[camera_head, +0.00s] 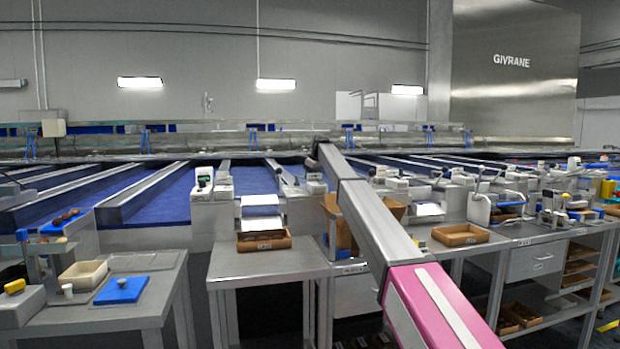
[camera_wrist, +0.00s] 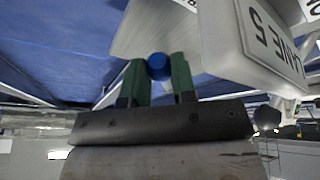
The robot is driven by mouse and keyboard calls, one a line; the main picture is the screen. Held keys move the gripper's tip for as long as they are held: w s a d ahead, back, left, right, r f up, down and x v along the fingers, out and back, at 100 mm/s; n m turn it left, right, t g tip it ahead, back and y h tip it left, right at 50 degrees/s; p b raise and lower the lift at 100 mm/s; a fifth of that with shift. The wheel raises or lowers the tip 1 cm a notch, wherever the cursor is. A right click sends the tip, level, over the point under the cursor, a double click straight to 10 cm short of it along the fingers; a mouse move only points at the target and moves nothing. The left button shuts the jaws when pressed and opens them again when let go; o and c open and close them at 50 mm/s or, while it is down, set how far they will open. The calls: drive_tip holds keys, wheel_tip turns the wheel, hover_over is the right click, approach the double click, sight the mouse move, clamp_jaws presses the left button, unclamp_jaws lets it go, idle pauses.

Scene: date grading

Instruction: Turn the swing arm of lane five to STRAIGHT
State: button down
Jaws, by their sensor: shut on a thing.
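In the wrist view, which is upside down, the green fingers of my gripper (camera_wrist: 158,75) stand on both sides of a round blue knob (camera_wrist: 158,66) and are shut on it. A flat grey metal piece (camera_wrist: 160,30), which looks like the swing arm, lies right by the knob. The lane five sign (camera_wrist: 270,45) is close on the right and reads "LANE 5" inverted. In the head view my arm covers this spot, and neither the knob nor the fingers can be made out. The direction of the swing arm cannot be told.
Blue lanes with metal dividers (camera_head: 150,192) run behind the benches. A metal table (camera_head: 268,262) with a brown tray (camera_head: 264,246) stands left of my arm. Another bench at left holds a cream tray (camera_head: 83,274) and a blue board (camera_head: 122,289). Lane posts crowd the right side.

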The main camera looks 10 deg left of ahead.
drive_tip(key=shift+w, duration=0.1)
drive_tip(key=c, duration=0.9)
unclamp_jaws()
drive_tip(key=shift+c, duration=0.2)
drive_tip(key=shift+r, duration=0.1)
drive_tip(key=v, duration=1)
drive_tip(key=shift+d+r, duration=0.2)
drive_tip(key=shift+r, duration=0.1)
